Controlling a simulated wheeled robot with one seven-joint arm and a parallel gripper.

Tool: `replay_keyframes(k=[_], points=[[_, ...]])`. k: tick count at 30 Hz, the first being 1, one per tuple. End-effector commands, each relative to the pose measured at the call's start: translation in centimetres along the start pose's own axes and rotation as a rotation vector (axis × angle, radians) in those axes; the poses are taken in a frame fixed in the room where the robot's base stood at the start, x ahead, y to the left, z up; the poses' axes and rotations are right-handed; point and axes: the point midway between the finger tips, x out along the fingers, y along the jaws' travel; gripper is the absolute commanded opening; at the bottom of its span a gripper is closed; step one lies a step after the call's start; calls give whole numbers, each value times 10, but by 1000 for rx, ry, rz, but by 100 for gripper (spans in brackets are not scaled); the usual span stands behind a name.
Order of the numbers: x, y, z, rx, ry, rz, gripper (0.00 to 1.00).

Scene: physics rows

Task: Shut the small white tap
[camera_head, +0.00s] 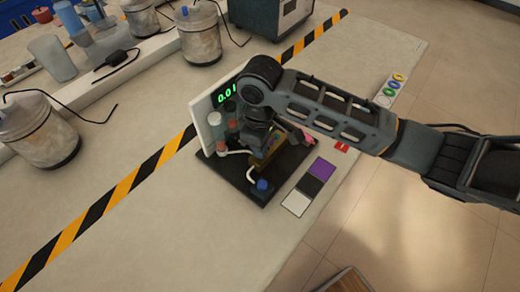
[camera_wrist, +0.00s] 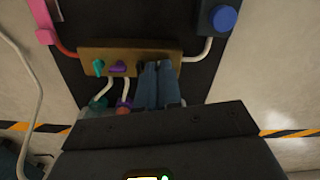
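A brass bar (camera_wrist: 130,60) with small coloured taps crosses the wrist view. A teal tap (camera_wrist: 98,67) and a purple tap (camera_wrist: 117,68) show on its left part. My gripper (camera_wrist: 158,68) is at the right part of the bar, its two fingers close together with only a thin gap. No white tap can be made out; the fingers cover that part of the bar, and I cannot see whether anything is between them. In the head view my gripper (camera_head: 262,145) is over the rig on its black base (camera_head: 240,180), and my arm hides much of it.
A blue knob (camera_wrist: 222,18) with a white tube stands right of the bar. A panel with a green display (camera_head: 224,94) stands behind the rig. Purple, black and white squares (camera_head: 296,203) lie beside the base. Several jars (camera_head: 200,35) stand farther back.

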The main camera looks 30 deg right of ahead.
Motion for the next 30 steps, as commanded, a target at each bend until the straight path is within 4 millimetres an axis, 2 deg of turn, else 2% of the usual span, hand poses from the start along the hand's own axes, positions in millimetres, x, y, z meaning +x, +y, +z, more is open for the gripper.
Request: replay_keyframes(k=[3,4,7,16,30], points=[[1,-3,-1,187,2,-8,0],[0,-2,-1,212,2,-5,6],[0,0,0,199,1,-1,14],[-3,0,0,196,1,0,14],[-37,0,-1,195,2,0,14]])
